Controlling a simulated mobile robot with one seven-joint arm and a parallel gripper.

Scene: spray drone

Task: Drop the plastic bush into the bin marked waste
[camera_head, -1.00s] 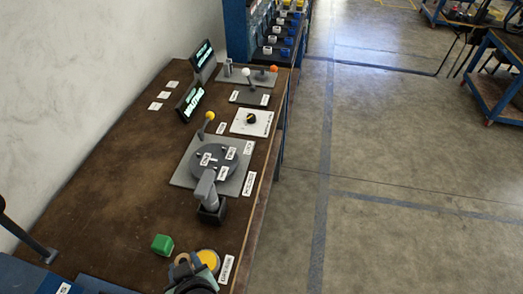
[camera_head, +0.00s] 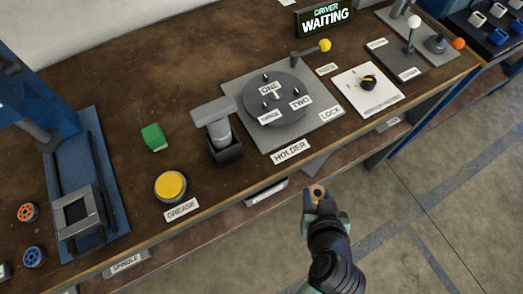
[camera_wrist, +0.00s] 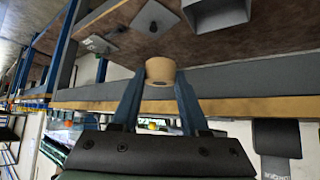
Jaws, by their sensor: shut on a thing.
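My gripper (camera_head: 316,197) is shut on a tan, ring-shaped bush (camera_head: 317,190) and holds it in front of the workbench's front edge, over the floor side. In the wrist view the bush (camera_wrist: 160,70) sits between the two blue-grey fingertips (camera_wrist: 158,84), apart from the bench edge behind it. No bin with a readable waste label shows. A grey container (camera_head: 265,190) under the bench edge carries a label too small to read. In the wrist view a dark box (camera_wrist: 276,138) at lower right bears a label I cannot read.
The brown bench (camera_head: 110,110) bears a yellow grease pad (camera_head: 171,186), a green block (camera_head: 153,137), a grey holder (camera_head: 222,145), a round turntable (camera_head: 277,100) and a press (camera_head: 80,205) at left. The floor (camera_head: 440,180) at right is clear.

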